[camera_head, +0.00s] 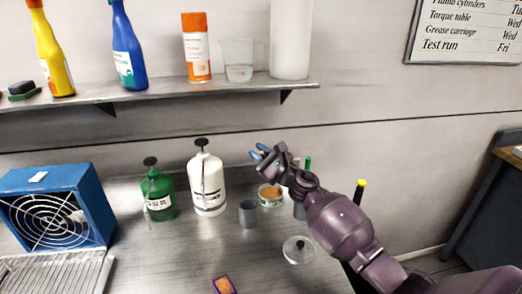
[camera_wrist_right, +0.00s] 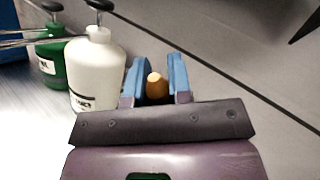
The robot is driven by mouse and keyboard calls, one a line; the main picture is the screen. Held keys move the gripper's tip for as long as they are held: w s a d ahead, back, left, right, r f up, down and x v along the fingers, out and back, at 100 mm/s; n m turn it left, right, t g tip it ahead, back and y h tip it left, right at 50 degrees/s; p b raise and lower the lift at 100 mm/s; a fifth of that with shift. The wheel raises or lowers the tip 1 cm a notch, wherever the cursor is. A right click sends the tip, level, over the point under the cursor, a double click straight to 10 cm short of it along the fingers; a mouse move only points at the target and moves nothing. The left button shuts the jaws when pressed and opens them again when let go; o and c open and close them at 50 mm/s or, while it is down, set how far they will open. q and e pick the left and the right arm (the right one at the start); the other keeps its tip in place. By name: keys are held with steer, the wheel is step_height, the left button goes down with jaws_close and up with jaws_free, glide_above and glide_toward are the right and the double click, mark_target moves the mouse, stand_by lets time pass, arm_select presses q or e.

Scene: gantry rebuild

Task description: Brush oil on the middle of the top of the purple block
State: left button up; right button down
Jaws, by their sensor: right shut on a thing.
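A small block (camera_head: 224,285) with a purple edge and an orange-brown top lies on the metal bench at the bottom of the head view, partly cut off by the frame. My right gripper (camera_head: 262,153) is raised above the back of the bench, right of the white pump can. In the right wrist view its blue fingers (camera_wrist_right: 159,80) are shut on a tan, wooden-looking rounded end (camera_wrist_right: 156,88). This may be the brush handle; the rest of it is hidden. My left gripper is in neither view.
A green oil can (camera_head: 160,194) and a white pump can (camera_head: 206,180) stand at the back. A grey cup (camera_head: 248,214), an open tin (camera_head: 270,196) and a clear lid (camera_head: 298,250) are nearby. A blue fan (camera_head: 58,205) stands left. A shelf (camera_head: 150,94) with bottles hangs above.

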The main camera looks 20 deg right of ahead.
step_height(320, 180, down, 6)
steer(key=b, duration=0.3)
steer(key=shift+n, duration=0.3)
stand_by(0.8)
steer(key=shift+f+b, duration=0.7)
steer(key=shift+b, duration=0.25)
stand_by(1.4)
step_height(320, 180, up, 7)
steer(key=p, duration=0.4)
stand_by(0.6)
steer(key=shift+s, duration=0.1)
stand_by(0.8)
